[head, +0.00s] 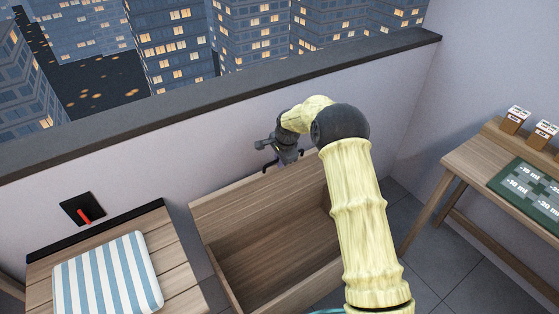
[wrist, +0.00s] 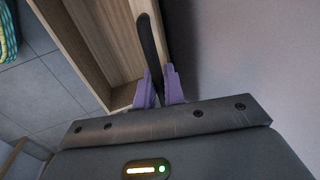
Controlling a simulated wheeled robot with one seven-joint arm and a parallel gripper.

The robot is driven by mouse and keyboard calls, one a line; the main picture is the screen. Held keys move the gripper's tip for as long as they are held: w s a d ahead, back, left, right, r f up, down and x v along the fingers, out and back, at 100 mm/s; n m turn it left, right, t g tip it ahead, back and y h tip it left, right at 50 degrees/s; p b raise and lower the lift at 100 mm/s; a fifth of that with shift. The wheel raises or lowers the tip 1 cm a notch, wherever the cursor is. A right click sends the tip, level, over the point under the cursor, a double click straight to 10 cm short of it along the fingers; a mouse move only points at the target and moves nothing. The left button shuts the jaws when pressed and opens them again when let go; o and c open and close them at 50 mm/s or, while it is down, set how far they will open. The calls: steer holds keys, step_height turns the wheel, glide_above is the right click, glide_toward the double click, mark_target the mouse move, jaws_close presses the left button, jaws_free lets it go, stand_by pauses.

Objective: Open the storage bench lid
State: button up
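The storage bench (head: 265,262) is a wooden box, and its inside shows in the head view. Its lid (head: 245,197) appears as a wooden panel standing up along the back, near the wall. My gripper (head: 284,164) is at the lid's top edge, partly hidden by my arm. In the wrist view its purple fingers (wrist: 159,84) close in on both sides of a dark bar-like handle (wrist: 150,45) along the wooden panel (wrist: 122,30). The fingers appear to touch the handle, though the contact is partly hidden.
A slatted bench section with a striped cushion (head: 108,275) is at left, below a dark wall plate with a red lever (head: 83,212). A wooden table (head: 470,165) with a green mat (head: 525,190) and small boxes stands at right. The parapet wall (head: 240,155) is close behind my gripper.

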steer(key=o, duration=0.3)
steer(key=shift+w+d, duration=0.2)
steer(key=shift+d, duration=0.15)
steer(key=shift+s+a, duration=0.25)
steer(key=shift+a, duration=0.1)
steer(key=shift+d+r, duration=0.2)
steer(key=shift+r, duration=0.2)
steer(key=v, duration=1.6)
steer(key=shift+s+r+b, duration=0.25)
steer(key=shift+b, duration=0.05)
steer(key=shift+a, duration=0.15)
